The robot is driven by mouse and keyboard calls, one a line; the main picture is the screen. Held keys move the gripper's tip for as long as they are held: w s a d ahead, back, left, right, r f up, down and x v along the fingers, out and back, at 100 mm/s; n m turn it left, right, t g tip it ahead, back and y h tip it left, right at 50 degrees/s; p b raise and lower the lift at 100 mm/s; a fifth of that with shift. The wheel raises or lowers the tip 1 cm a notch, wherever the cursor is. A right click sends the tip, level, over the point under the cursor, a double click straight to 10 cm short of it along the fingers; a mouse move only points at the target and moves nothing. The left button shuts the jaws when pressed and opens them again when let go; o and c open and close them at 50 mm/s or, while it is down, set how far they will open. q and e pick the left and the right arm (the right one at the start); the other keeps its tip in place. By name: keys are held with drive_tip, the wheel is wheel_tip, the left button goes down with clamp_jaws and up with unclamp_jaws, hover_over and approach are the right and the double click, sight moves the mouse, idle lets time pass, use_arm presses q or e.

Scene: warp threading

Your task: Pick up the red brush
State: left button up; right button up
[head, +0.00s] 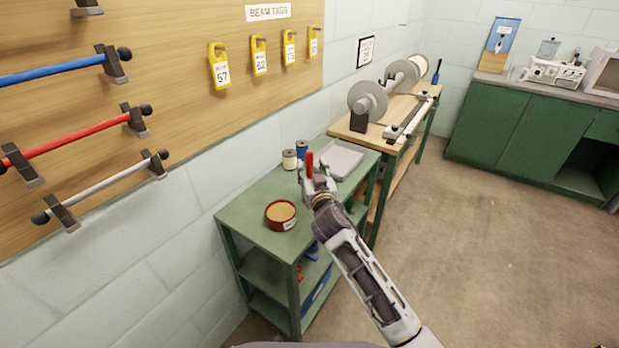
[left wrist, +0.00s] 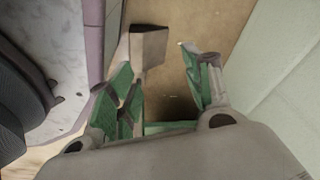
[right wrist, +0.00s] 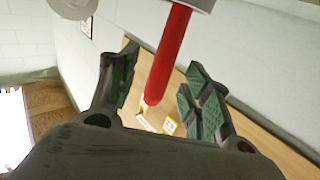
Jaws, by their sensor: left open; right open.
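The red brush (head: 310,159) shows as an upright red handle at the green shelf unit's far end, beside the spools. Its lower part is hidden behind my right gripper (head: 314,178). In the right wrist view the red handle (right wrist: 168,55) extends between the two spread fingers of my right gripper (right wrist: 160,76), with gaps visible beside it. That gripper is open, and I cannot tell whether a finger touches the handle. My left gripper (left wrist: 165,70) shows only in the left wrist view. It is open, with nothing held between its fingers.
On the green shelf unit (head: 244,217) are a red round tin (head: 281,215), a white spool (head: 290,159), a blue spool (head: 302,149) and a grey tray (head: 343,159). A wooden bench (head: 353,131) with large reels stands beyond. The floor at right is clear.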

sight(310, 167)
drive_tip(key=shift+w+a, duration=0.2)
drive_tip(key=shift+w, duration=0.55)
drive_tip(key=shift+w+a, duration=0.2)
drive_tip(key=shift+w, duration=0.55)
clamp_jaws()
